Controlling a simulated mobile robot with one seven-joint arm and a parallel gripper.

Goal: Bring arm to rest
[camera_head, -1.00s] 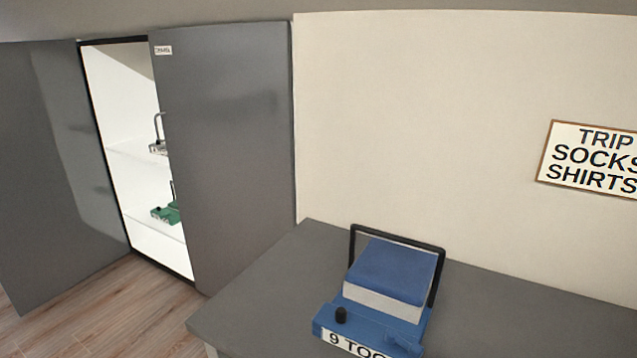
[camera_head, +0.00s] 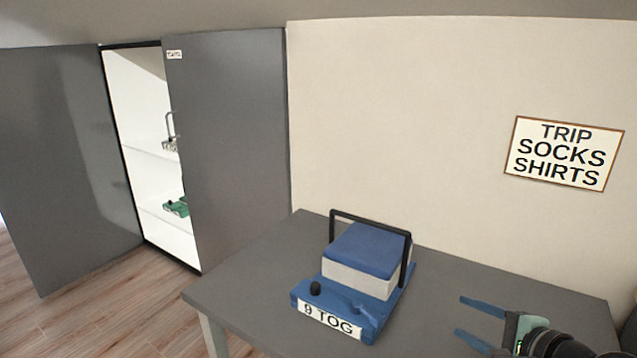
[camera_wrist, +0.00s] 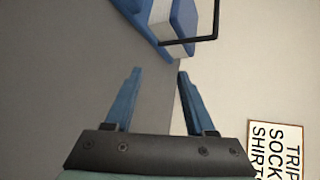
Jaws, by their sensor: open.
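My gripper (camera_head: 472,320) has blue fingers and is at the lower right of the head view, over the right part of the grey table. Its fingers are apart with nothing between them, as the wrist view (camera_wrist: 155,85) also shows. A blue case labelled "9 TOG" (camera_head: 338,320) stands on the table to the left of my gripper, apart from it. The case has a black handle frame and a blue and white block on it. Part of the case shows at the top of the wrist view (camera_wrist: 140,15).
The grey table (camera_head: 250,285) has bare surface around the case. A grey cabinet (camera_head: 235,150) stands at the left with one door (camera_head: 65,170) swung open; a green item (camera_head: 177,208) and a metal item sit on its white shelves. A sign (camera_head: 563,153) hangs on the wall.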

